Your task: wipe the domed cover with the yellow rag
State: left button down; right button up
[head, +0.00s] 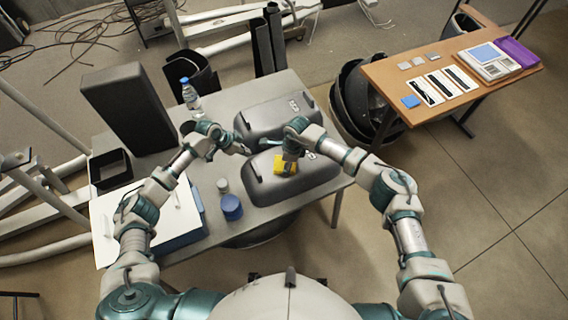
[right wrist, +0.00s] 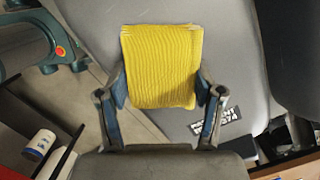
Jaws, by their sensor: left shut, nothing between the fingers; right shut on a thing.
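Two grey domed covers lie on the grey table, a far one (head: 268,117) and a near one (head: 312,178). My right gripper (head: 287,158) is shut on the yellow rag (head: 285,165), over the near cover's upper left part. In the right wrist view the ribbed rag (right wrist: 161,65) spreads between the fingers, in front of a grey cover surface (right wrist: 235,75) with a dark label. I cannot tell whether the rag touches the cover. My left gripper (head: 246,151) is shut and empty, near the left ends of the covers.
A clear bottle (head: 191,97) with a blue cap and a dark upright box (head: 127,105) stand at the back left. A blue jar (head: 231,208) and a small grey jar (head: 222,186) stand at the front. A wooden side table (head: 460,120) holds flat items at right.

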notch_tip(320, 180, up, 5)
jog(key=shift+w+f, duration=0.1)
jog(key=shift+a+r, duration=0.1)
jog(key=shift+r, duration=0.3)
jog(key=shift+r, duration=0.15)
